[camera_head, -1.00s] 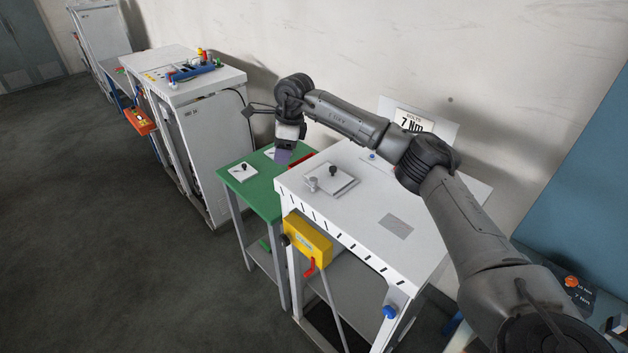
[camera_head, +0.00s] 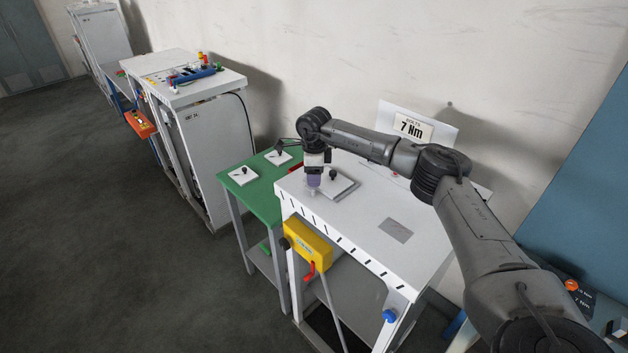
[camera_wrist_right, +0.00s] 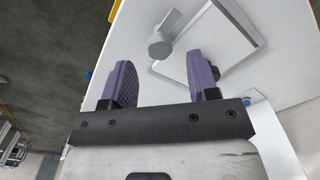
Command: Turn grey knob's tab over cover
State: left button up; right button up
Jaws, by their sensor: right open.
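The grey knob (camera_wrist_right: 160,45) shows in the right wrist view, ahead of and between the fingertips, with clear space around it. Its tab (camera_wrist_right: 169,21) points toward the top of that view, near the cover's edge; I cannot tell whether it overlaps the cover. The cover (camera_head: 345,186) is a square pale plate with a black knob (camera_head: 332,174) on the white table top; part of it shows in the wrist view (camera_wrist_right: 228,38). My right gripper (camera_head: 314,183) is open and empty, pointing down above the grey knob, which it mostly hides in the head view. My left gripper is not in view.
The white table (camera_head: 375,258) has a yellow box (camera_head: 308,244) with a red handle on its front. A green table (camera_head: 262,203) with two white plates stands to the left. A 7 Nm sign (camera_head: 413,127) stands behind.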

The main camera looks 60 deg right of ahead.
jog(key=shift+f, duration=1.5)
jog(key=c, duration=0.9)
